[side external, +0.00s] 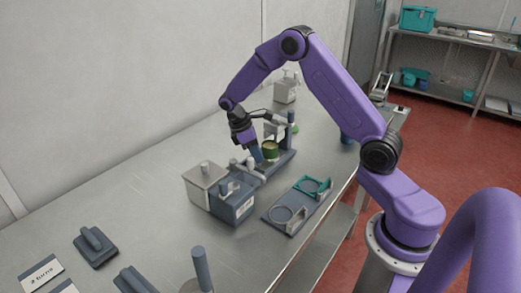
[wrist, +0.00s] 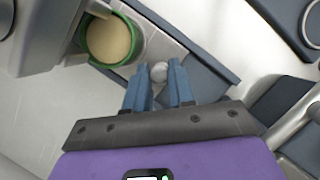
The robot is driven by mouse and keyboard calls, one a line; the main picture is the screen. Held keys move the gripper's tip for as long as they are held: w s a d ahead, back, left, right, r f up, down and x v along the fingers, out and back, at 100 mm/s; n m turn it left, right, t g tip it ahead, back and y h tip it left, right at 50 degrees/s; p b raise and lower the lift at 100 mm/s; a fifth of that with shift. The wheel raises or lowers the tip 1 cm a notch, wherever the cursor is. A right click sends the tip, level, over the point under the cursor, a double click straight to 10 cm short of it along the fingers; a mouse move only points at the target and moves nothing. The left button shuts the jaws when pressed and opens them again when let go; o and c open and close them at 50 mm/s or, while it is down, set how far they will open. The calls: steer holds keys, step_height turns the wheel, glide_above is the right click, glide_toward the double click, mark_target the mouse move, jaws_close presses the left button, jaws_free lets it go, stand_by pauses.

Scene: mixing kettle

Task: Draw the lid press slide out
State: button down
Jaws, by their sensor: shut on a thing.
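My gripper (side external: 256,156) points down at the near end of the blue-grey lid press (side external: 279,164). In the wrist view my gripper's blue fingers (wrist: 159,76) are shut on a round pale grey knob (wrist: 159,70), one finger on each side. The knob stands by the slide (wrist: 200,66), a grey strip in a dark base. A green-rimmed pot (wrist: 110,40) with beige contents sits on the slide beside the knob; it also shows in the side view (side external: 270,151). The fingers hide part of the knob and slide.
A grey press body (wrist: 35,35) overhangs the pot.

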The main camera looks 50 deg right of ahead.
steer(key=a, duration=0.4)
steer(key=shift+a, duration=0.3)
steer(key=c, duration=1)
jaws_free()
steer(key=shift+o, duration=0.2)
steer(key=v, duration=1.7)
steer(key=shift+r, duration=0.2)
steer(key=shift+a, duration=0.1)
